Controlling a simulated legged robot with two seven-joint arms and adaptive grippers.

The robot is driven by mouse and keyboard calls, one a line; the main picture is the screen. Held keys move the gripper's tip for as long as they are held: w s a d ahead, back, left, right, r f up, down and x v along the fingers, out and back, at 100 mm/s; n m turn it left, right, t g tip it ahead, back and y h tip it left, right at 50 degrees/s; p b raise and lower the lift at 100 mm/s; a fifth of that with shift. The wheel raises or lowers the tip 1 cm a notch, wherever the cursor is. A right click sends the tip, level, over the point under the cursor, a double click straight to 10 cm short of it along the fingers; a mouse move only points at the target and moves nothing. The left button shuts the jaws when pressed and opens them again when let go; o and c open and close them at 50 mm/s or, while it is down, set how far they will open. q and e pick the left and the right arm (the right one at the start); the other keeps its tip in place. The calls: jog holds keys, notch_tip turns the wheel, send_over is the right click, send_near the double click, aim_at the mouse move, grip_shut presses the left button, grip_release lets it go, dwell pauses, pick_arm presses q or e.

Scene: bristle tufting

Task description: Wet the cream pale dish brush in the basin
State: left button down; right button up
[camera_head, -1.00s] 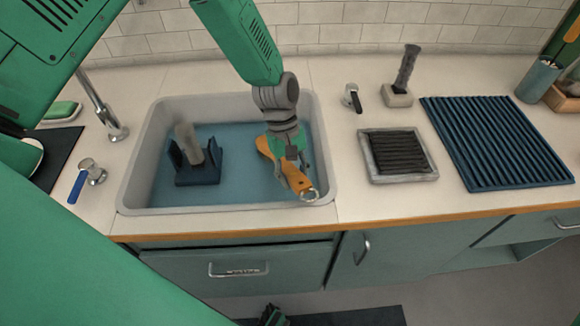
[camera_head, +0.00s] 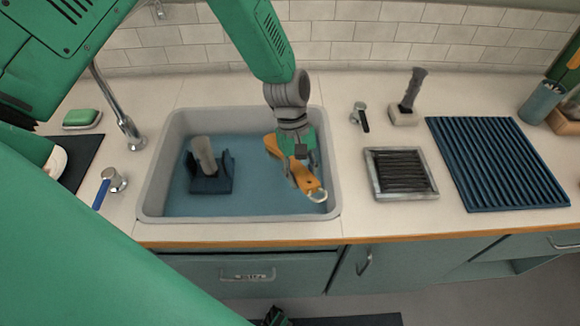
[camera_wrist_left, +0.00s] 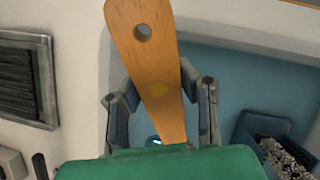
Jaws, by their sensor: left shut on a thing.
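My left gripper (camera_head: 302,166) is shut on an orange-brown wooden handle (camera_head: 306,181), inside the right part of the basin (camera_head: 152,182) in the head view. The handle slants, its near end with a pale ring close to the basin's front right corner. In the left wrist view, the handle (camera_wrist_left: 150,75) has a round hole and lies between the two fingers (camera_wrist_left: 160,110). The brush head and bristles are hidden, so I cannot tell its cream colour or whether it touches the water (camera_head: 240,190). Part of a dark gripper, apparently my right (camera_head: 272,316), shows at the bottom edge.
A blue holder (camera_head: 211,184) with an upright grey-beige cylinder stands in the basin's left part. The faucet (camera_head: 128,128) and blue-handled tap (camera_head: 108,187) are left. A framed dark grille (camera_head: 373,188), grey-handled tool (camera_head: 410,95) and blue ribbed mat (camera_head: 490,165) are right.

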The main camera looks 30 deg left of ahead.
aim_at(307, 176)
pick_arm(q)
jog(key=shift+r+p, duration=0.55)
jog(key=shift+r, duration=0.35)
jog(key=shift+d+r+p, duration=0.25)
jog(key=shift+r+p, duration=0.2)
jog(key=shift+r, duration=0.1)
jog(key=shift+d+r+p, duration=0.2)
jog(key=shift+r+p, duration=0.2)
jog(key=shift+r, duration=0.1)
jog(key=shift+r+p, duration=0.6)
jog(key=shift+r, duration=0.1)
jog(key=r+p, duration=0.3)
jog(key=shift+a+r, duration=0.1)
jog(key=shift+a, duration=0.3)
jog(key=shift+d+r+p, duration=0.15)
jog(key=shift+r+p, duration=0.2)
jog(key=shift+r, duration=0.15)
jog(key=shift+d, duration=0.15)
jog(key=shift+a, duration=0.2)
jog(key=shift+d, duration=0.15)
